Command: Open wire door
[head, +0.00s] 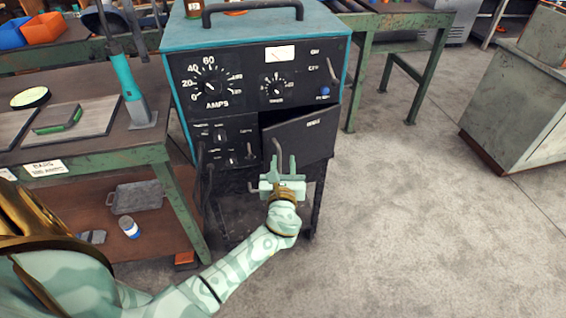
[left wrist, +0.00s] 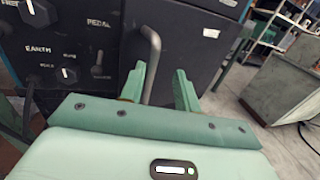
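The wire door (head: 305,138) is a dark panel at the lower right of the teal and black welding machine (head: 262,75). It stands a little ajar, its left edge swung out from the frame, with a dark gap above it. A bent grey bar handle (head: 279,148) is at its left side; it also shows in the left wrist view (left wrist: 152,55). My left gripper (head: 285,162) is in front of the door. In the left wrist view its fingers (left wrist: 160,72) are apart, with the handle between them, nearer the left finger. Contact cannot be told. My right gripper is not in view.
A green workbench (head: 75,158) with a teal-handled tool (head: 130,85) stands close on the left. Cables hang from the machine's lower left. A grey cabinet (head: 525,110) stands at the right. The concrete floor (head: 420,210) between is clear.

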